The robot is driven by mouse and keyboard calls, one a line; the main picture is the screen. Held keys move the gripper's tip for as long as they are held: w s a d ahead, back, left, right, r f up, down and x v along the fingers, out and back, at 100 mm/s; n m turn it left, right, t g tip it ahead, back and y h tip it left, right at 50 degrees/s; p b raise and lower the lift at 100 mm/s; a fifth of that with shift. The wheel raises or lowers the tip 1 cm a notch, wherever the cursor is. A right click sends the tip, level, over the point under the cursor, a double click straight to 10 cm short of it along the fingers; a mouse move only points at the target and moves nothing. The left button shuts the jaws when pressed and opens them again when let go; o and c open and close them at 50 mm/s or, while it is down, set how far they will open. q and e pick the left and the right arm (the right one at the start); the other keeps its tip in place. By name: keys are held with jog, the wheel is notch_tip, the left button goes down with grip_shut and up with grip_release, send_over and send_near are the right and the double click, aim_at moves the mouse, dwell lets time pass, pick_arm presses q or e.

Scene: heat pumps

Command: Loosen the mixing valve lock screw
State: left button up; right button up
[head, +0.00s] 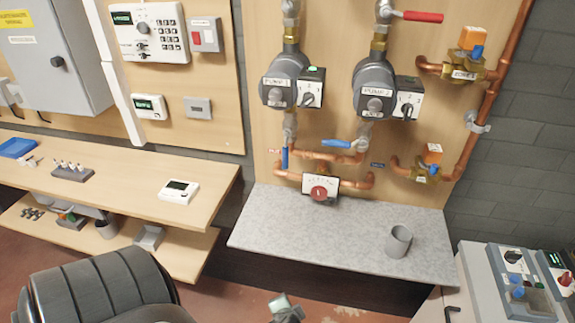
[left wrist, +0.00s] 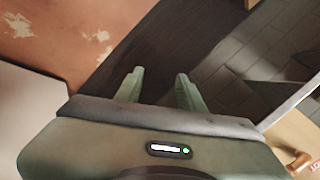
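The mixing valve (head: 320,187) is on the copper pipe low on the wooden panel, above the grey shelf. It has a white scale plate and a round red knob. Its lock screw is too small to make out. My left gripper (left wrist: 157,80) is open in the left wrist view, with nothing between its two greenish fingers; dark surface and floor show beyond them. In the head view, a small part of a gripper shows at the bottom edge, below the shelf and well away from the valve; I cannot tell which arm it belongs to. My right gripper is not clearly seen.
A grey cup (head: 398,241) stands on the right of the grey shelf (head: 300,235). Blue-handled valves sit just above the mixing valve. Pump 1 (head: 280,82) and pump 2 (head: 374,89) hang higher. A wooden bench (head: 125,185) is left; a control box (head: 520,285) is lower right.

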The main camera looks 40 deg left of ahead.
pick_arm(q)
jog(key=shift+s+d+f, duration=0.15)
jog(key=shift+d+f, duration=0.1)
jog(key=shift+f, duration=0.45)
jog(key=shift+s+d+f, duration=0.1)
jog(key=shift+d+f, duration=0.1)
jog(key=shift+f, duration=0.45)
jog(key=s+d+f+g+h, duration=0.1)
jog(key=s+d+f+h, duration=0.15)
jog(key=s+f, duration=0.5)
jog(key=s+d+f+g+h, duration=0.1)
jog(key=s+d+f, duration=0.3)
jog(key=f, duration=0.6)
jog(key=s+f+g+h, duration=0.1)
jog(key=s+f, duration=0.3)
jog(key=s, duration=0.4)
jog(key=s+f+n+g+b, duration=0.1)
jog(key=s+f, duration=0.4)
jog(key=s, duration=0.2)
jog(key=shift+s+d+h, duration=0.15)
jog(key=shift+s+h, duration=0.2)
jog(key=shift+s, duration=0.05)
